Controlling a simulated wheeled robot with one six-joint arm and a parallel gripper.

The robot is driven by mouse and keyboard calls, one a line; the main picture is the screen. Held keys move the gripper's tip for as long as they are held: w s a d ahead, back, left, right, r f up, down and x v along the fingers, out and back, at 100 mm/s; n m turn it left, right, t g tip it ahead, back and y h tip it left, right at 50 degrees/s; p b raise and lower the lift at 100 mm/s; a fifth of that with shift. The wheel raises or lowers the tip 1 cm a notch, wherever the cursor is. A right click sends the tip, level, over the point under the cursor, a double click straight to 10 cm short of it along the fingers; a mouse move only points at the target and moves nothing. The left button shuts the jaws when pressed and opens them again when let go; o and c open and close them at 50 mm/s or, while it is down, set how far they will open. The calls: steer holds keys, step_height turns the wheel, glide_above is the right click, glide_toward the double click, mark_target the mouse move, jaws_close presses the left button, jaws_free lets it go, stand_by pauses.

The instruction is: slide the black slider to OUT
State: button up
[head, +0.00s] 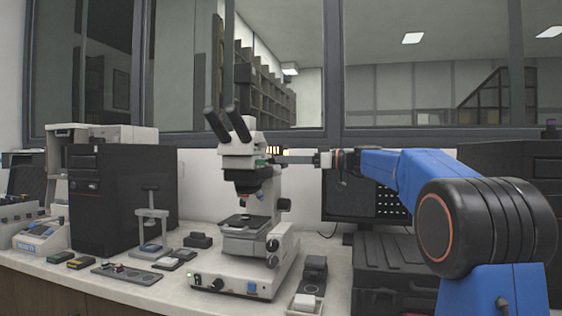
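A white microscope (240,215) with two dark eyepieces stands on the bench in the middle of the head view. My gripper (281,160) reaches in from the right and points left. Its tips are at or very near the right side of the microscope's upper body, just below the eyepiece head. A small green mark and a dark part (264,162) show there beside the tips; I cannot tell for sure if this dark part is the black slider. Contact and the finger gap are too small to make out. No OUT lettering is readable.
A black computer tower (112,187) and a small grey stand (151,222) are left of the microscope. Small boxes and trays lie on the bench front. A monitor and black cases (390,270) fill the right.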

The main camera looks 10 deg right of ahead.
steer(key=shift+x, duration=1.2)
steer(key=shift+c, duration=0.6)
jaws_close()
steer(key=shift+s+a+f, duration=0.1)
steer(key=shift+s+a, duration=0.35)
steer(key=shift+s, duration=0.25)
steer(key=shift+s+a, duration=0.4)
steer(key=shift+s, duration=0.35)
steer(key=shift+o, duration=0.6)
jaws_free()
steer(key=shift+s, duration=0.1)
